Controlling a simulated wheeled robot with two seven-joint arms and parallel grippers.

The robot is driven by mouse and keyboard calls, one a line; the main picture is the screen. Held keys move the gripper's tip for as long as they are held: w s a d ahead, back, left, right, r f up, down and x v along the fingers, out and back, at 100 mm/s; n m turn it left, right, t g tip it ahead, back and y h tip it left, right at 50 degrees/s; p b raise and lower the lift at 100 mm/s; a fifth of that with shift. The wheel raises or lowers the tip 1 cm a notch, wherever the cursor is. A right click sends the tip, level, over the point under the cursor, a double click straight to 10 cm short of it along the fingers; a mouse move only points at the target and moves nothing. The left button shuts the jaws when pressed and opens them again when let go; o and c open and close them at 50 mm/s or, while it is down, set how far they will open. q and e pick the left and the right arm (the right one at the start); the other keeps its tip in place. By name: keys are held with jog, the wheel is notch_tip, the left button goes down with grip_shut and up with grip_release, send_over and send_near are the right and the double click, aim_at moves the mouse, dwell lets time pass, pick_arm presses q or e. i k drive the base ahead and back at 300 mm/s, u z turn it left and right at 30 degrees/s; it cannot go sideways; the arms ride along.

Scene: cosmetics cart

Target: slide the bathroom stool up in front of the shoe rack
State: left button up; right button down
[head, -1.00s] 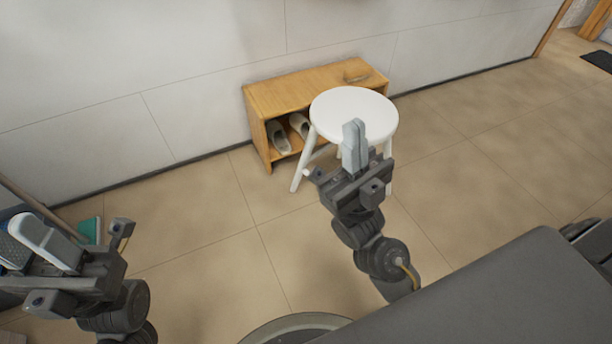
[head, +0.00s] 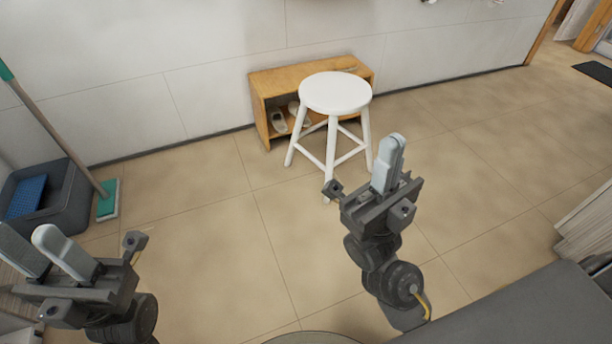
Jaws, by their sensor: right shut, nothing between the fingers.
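The white round stool (head: 335,92) stands upright on the floor in front of the wooden shoe rack (head: 262,84). Its seat and legs cover the middle and right part of the rack's front. The rack stands against the wall, with slippers (head: 278,121) in its open left part. My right gripper (head: 388,163) is shut and empty, to the right of the stool and nearer to me, apart from it in the picture. My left gripper (head: 44,250) is at the lower left, far from the stool, with its fingers apart and nothing visible between them.
A mop (head: 107,199) leans at the left beside a grey bin (head: 72,200) with a blue insert. A slatted light panel (head: 588,225) is at the right edge. The tiled floor between me and the stool is clear. A dark mat (head: 597,72) lies at far right.

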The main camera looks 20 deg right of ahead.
aim_at(335, 94)
jog(key=z, duration=0.05)
jog(key=k, duration=0.35)
jog(key=u, duration=0.95)
jog(key=i, duration=0.8)
jog(key=u, duration=0.45)
jog(key=i, duration=0.85)
jog(key=z, duration=1.15)
jog(key=i, duration=0.55)
jog(key=z, duration=0.65)
